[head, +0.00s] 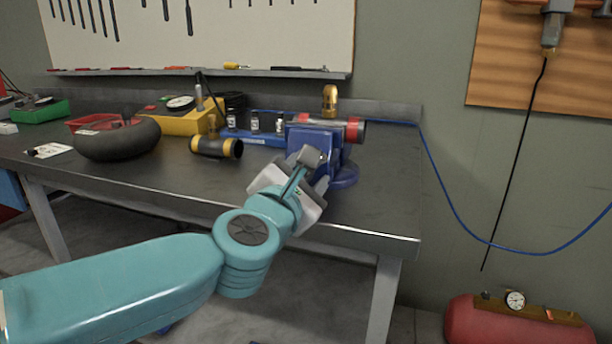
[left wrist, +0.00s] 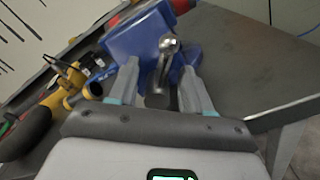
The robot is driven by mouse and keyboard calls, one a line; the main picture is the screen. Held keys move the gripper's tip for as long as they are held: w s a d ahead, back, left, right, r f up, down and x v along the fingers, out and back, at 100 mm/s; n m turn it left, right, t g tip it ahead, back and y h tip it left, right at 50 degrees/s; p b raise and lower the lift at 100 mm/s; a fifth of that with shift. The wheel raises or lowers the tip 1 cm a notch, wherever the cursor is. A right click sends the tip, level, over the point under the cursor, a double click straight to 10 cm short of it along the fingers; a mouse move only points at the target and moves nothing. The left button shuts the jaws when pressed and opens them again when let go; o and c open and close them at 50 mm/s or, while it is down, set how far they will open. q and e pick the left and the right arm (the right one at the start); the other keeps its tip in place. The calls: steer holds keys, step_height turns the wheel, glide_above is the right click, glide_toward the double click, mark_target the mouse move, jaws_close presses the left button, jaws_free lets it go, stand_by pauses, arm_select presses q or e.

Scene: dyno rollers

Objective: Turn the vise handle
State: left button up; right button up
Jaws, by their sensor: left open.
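The blue vise (head: 341,171) sits at the right front edge of the workbench (head: 200,185), and it also shows in the left wrist view (left wrist: 135,37). Its metal handle (head: 311,156) has a round knob at the top, clear in the left wrist view (left wrist: 168,43). My left gripper (head: 308,176) is in front of the vise. In the left wrist view its two fingers (left wrist: 159,72) are apart, with the handle's bar showing between them. I cannot tell whether either finger touches the bar. In the head view the gripper partly hides the handle. My right gripper is not in view.
A red-ended cylinder (head: 352,128) lies at the top of the vise. A yellow-and-black pipe piece (head: 216,147), a dark ring (head: 117,139) and a yellow box (head: 183,124) are to its left. The bench right of the vise is clear. A blue hose (head: 447,199) hangs beyond.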

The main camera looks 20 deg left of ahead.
arm_select(q)
steer(key=shift+d, duration=0.1)
jaws_close()
steer(key=shift+f, duration=0.25)
stand_by(0.4)
steer(key=shift+m, duration=0.5)
